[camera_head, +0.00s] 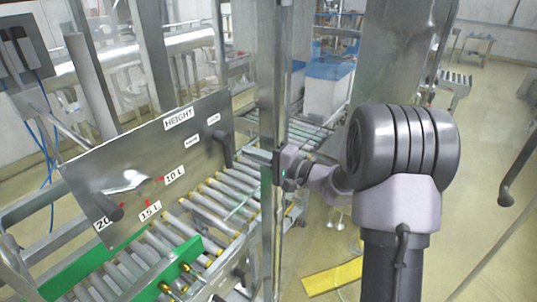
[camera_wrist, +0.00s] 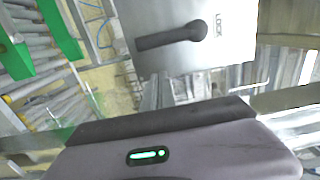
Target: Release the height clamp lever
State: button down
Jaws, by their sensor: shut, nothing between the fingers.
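The height clamp lever (camera_head: 224,149) is a black handle on the right part of the steel panel (camera_head: 150,150) marked HEIGHT. In the wrist view the black lever (camera_wrist: 172,36) lies nearly sideways, its round hub at the right beside the LOCK label (camera_wrist: 218,24). My gripper (camera_wrist: 165,115) fills the bottom of the wrist view, shut and empty, apart from the lever in the picture. In the head view my gripper (camera_head: 284,166) is right of the lever, near the upright post, which partly hides it.
A steel post (camera_head: 272,90) stands between the panel and my arm. A second black handle (camera_head: 112,211) sits by the 20 L, 15 L and 10 L marks. A roller conveyor (camera_head: 225,195) with green guides (camera_head: 95,270) runs below the panel.

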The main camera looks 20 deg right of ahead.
jog(key=a, duration=0.1)
jog(key=s+a, duration=0.1)
jog(key=shift+s+a, duration=0.25)
jog(key=shift+a, duration=0.05)
